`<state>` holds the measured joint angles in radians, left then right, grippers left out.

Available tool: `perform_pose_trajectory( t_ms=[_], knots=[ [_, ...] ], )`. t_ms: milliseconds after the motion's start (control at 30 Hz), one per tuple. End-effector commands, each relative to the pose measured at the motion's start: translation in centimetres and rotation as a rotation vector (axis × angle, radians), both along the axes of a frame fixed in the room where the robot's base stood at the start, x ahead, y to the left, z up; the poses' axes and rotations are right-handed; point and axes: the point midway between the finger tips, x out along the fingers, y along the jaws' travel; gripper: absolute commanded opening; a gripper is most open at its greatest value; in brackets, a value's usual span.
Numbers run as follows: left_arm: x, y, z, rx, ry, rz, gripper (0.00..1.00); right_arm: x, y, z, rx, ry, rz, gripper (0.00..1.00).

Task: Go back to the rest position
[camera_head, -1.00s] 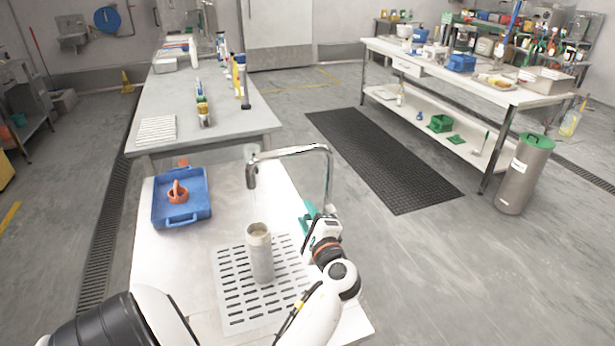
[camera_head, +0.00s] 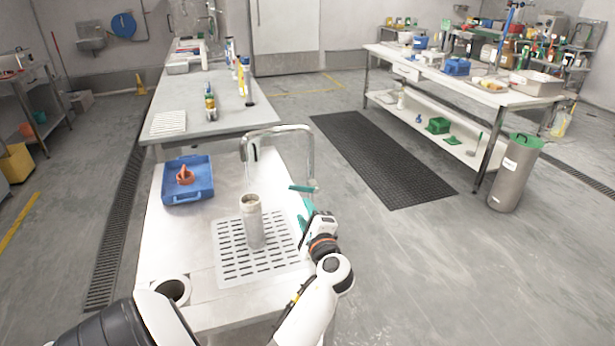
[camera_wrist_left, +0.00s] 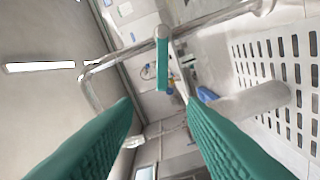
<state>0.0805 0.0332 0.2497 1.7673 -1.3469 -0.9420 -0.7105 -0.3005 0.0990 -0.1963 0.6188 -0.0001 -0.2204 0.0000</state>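My left gripper (camera_head: 305,212) is beside the sink's right edge, just in front of the curved metal tap (camera_head: 281,131). Its two teal fingers stand wide apart and empty in the left wrist view (camera_wrist_left: 160,108). The tap's teal lever (camera_wrist_left: 162,66) shows beyond and between the fingertips, apart from them. A grey metal cylinder (camera_head: 253,225) stands upright on the slotted drain plate (camera_head: 232,262), left of the gripper; it also shows in the left wrist view (camera_wrist_left: 255,102). My right gripper is not in view.
A blue tray (camera_head: 202,190) with an orange part (camera_head: 185,176) lies at the counter's far left. A grey table stands behind. The floor right of the counter is clear up to a steel bin (camera_head: 512,180).

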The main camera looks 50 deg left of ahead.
Motion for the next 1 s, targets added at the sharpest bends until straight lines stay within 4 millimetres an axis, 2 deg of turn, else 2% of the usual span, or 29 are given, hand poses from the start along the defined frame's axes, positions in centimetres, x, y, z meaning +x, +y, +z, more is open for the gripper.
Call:
perform_pose_trajectory(
  t_ms=[333,567,667,767,867,900,1000],
  knots=[
    [0.0,0.0,0.0,0.0,0.0,0.0,0.38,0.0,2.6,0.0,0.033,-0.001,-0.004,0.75],
    [-0.2,-0.2,-0.2,-0.016,-0.01,-0.003,0.38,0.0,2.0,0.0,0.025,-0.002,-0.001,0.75],
    [-1.3,-1.0,-1.5,-0.108,-0.06,-0.014,0.38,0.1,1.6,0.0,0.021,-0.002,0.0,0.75],
    [-3.6,-3.3,-4.2,-0.317,-0.15,-0.029,0.38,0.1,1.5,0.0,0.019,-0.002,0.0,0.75],
    [-6.7,-7.5,-7.8,-0.619,-0.23,-0.031,0.38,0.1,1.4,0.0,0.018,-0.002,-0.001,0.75],
    [-8.1,-9.5,-9.1,-0.745,-0.246,-0.024,0.38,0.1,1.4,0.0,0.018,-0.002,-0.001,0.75],
    [-11.1,-14.0,-11.4,-1.0,-0.251,0.01,0.38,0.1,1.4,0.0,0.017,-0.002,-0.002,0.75]
  ],
)
